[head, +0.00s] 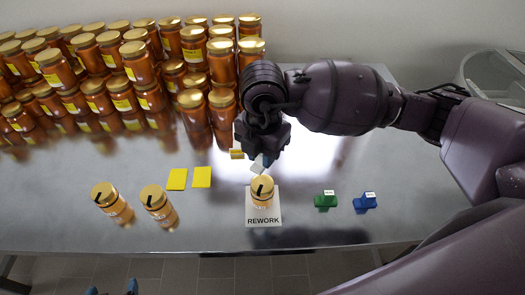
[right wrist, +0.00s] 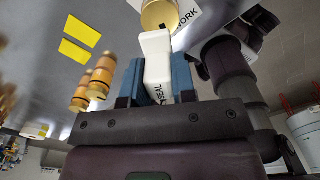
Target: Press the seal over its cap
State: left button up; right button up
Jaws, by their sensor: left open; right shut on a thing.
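A honey jar with a gold cap (head: 262,186) stands upright on a white mat marked REWORK (head: 276,213); the cap has a dark mark on top. My right gripper (head: 266,158) is just behind this jar, shut on a white piece (head: 257,167) lettered SEAL. In the right wrist view the white seal piece (right wrist: 157,60) sits between the blue fingers (right wrist: 155,85), its far end beside the gold cap (right wrist: 158,14). I cannot tell whether they touch. Only the two blue fingertips of my left gripper (head: 112,289) show at the bottom edge, apart and empty.
Two more gold-capped jars (head: 104,194) (head: 154,197) stand at the left. Two yellow cards (head: 177,179) (head: 202,177) lie on the table. A green block (head: 325,200) and a blue block (head: 365,202) lie right. Many jars (head: 125,75) fill the back left.

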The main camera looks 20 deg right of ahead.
jog(key=b, duration=0.3)
send_over(262, 184)
jog(key=shift+f, duration=3.4)
pick_arm(q)
jog(key=f, duration=0.2)
jog(key=s+f, duration=0.1)
jog(key=f, duration=0.1)
jog(key=shift+f, duration=0.4)
pick_arm(e)
jog(key=shift+f, duration=0.25)
pick_arm(q)
jog(key=shift+w, duration=0.1)
jog(key=shift+b, duration=0.3)
pick_arm(e)
jog(key=shift+d+n+b, duration=0.1)
jog(key=shift+n+b, duration=0.2)
jog(key=shift+n, duration=0.8)
pick_arm(q)
jog(key=shift+s+f+g, duration=0.3)
jog(key=shift+s+f, duration=0.15)
jog(key=shift+f, duration=0.4)
pick_arm(e)
jog(key=shift+n, duration=0.9)
pick_arm(q)
jog(key=shift+w+r, duration=0.1)
jog(key=shift+r, duration=0.05)
jog(key=shift+w+r, duration=0.15)
jog(key=shift+r, duration=0.05)
